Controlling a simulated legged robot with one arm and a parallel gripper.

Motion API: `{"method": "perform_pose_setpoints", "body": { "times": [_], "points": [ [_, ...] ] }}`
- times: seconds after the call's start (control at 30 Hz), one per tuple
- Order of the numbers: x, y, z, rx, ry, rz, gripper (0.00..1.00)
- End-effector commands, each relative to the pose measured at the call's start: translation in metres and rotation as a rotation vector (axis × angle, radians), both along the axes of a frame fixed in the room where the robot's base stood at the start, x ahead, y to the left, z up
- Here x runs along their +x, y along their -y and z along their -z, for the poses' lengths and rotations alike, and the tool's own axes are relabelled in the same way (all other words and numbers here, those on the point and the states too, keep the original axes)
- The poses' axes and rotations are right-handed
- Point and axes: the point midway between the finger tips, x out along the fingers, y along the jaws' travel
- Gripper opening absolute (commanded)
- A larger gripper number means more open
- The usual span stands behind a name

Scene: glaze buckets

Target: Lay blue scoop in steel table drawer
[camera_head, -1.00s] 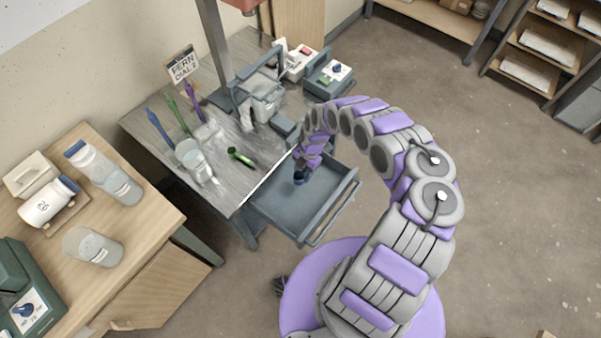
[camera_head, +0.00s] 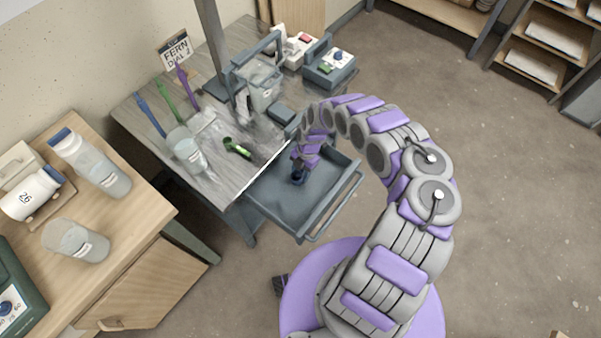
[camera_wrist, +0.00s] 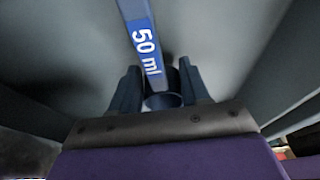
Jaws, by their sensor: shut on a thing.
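The blue scoop (camera_wrist: 146,45), with "50 ml" on its handle, is between the two fingers of my gripper (camera_wrist: 159,78) in the wrist view. Its round cup shows low between the fingers. In the head view my gripper (camera_head: 300,168) points down inside the open steel table drawer (camera_head: 325,208), and the dark blue end of the scoop shows just below it. My gripper is shut on the scoop. The grey drawer floor fills most of the wrist view behind the scoop. I cannot tell whether the scoop touches the floor.
The steel table (camera_head: 225,180) holds a green scoop (camera_head: 237,148), a clear jug (camera_head: 186,150) and upright blue, green and purple handles. A clear bucket (camera_head: 262,85) and devices stand farther back. A wooden cabinet (camera_head: 120,220) is at left. The drawer floor looks otherwise empty.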

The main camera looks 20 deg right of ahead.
Motion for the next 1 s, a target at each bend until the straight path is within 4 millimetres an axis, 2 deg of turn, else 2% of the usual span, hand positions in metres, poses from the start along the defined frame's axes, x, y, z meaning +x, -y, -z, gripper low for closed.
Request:
{"method": "perform_pose_setpoints", "body": {
  "times": [0.1, 1.0],
  "points": [
    [0.0002, -0.0001, 0.0065, 0.000, 0.000, 0.000, 0.10],
    [0.0001, -0.0003, 0.0140, 0.001, 0.000, 0.000, 0.10]
  ]
}}
